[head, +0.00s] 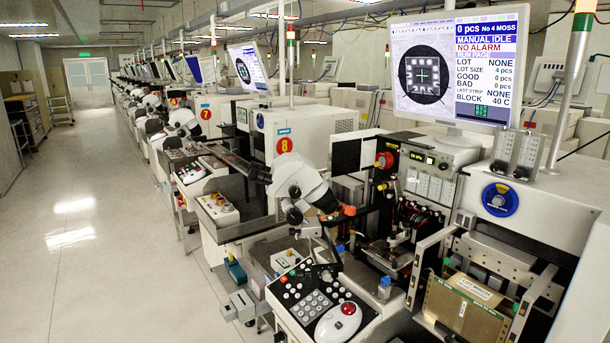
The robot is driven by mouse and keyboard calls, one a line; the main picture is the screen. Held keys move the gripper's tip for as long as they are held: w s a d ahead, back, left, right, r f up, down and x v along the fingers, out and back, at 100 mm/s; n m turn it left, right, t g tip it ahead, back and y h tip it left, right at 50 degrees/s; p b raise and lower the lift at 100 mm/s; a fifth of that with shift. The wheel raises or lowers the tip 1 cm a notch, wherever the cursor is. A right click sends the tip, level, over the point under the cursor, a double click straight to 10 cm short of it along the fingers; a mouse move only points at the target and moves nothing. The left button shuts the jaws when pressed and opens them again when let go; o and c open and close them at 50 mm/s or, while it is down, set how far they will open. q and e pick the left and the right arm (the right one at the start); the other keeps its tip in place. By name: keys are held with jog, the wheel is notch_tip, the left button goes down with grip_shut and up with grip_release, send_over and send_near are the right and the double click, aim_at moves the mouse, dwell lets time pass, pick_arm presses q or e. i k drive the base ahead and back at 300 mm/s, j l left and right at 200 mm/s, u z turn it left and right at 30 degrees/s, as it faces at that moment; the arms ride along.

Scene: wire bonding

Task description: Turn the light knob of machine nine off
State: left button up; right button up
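The nearest machine (545,205) fills the right side of the head view. It comes after the machine marked 8 (284,145); no number nine is readable on it. A control box (465,157) below its monitor has a small lit display (422,157) and what look like small knobs beside it. A red round button (384,160) is at the box's left. A blue round dial (500,199) is on the white front panel farther right. I cannot tell which is the light knob, or its setting. Neither of my grippers is in view.
The machine's monitor (455,68) stands above. A microscope (300,185) and a keypad console with a white mouse (338,322) jut out in front. The aisle floor (90,230) on the left is clear.

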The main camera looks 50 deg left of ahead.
aim_at(326, 276)
jog(key=u, duration=1.8)
